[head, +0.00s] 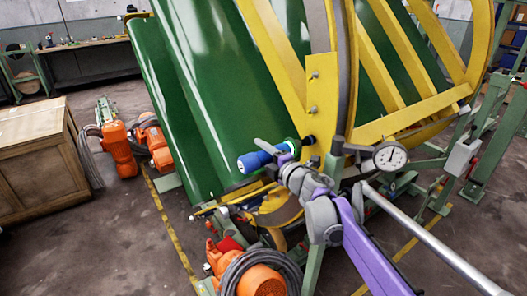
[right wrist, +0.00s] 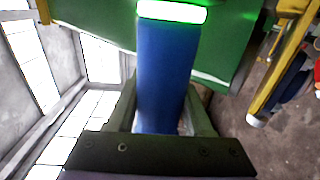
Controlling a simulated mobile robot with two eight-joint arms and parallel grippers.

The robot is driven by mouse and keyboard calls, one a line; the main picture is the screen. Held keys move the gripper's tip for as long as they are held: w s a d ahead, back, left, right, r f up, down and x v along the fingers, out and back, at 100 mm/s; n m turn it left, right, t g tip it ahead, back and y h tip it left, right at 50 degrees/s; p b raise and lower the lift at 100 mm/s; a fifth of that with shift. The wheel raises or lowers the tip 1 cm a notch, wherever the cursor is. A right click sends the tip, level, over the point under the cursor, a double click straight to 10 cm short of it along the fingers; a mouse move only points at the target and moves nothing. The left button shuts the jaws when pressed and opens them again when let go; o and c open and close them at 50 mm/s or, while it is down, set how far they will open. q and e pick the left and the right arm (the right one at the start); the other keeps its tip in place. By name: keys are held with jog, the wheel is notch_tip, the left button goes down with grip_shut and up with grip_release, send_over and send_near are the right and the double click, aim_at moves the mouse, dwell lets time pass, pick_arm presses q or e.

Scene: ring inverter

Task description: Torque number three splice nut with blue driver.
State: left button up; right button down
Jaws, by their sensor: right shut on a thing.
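The blue driver (head: 256,160) is held in my right gripper (head: 284,158), in front of the yellow splice plate (head: 321,95). In the right wrist view, the driver's blue body (right wrist: 163,65) stands between the two fingers of my gripper (right wrist: 163,115). A bright white band with a green glow (right wrist: 172,12) shows at its far end. Nuts show on the plate, an upper one (head: 314,75) and a middle one (head: 313,109); a lower spot by the driver is largely hidden. I cannot tell which nut is number three, or whether the driver touches one. My left gripper is not in view.
Large green ring panels (head: 165,90) and yellow ring frame (head: 410,125) rise close to the arm. A dial gauge (head: 390,156) stands right of the gripper. Orange motors (head: 118,148) and a wooden crate (head: 40,160) are at left. Floor between them is partly clear.

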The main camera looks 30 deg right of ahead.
jog(key=shift+s+a+p, duration=0.15)
jog(key=shift+a+p, duration=0.15)
jog(key=shift+a, duration=1.8)
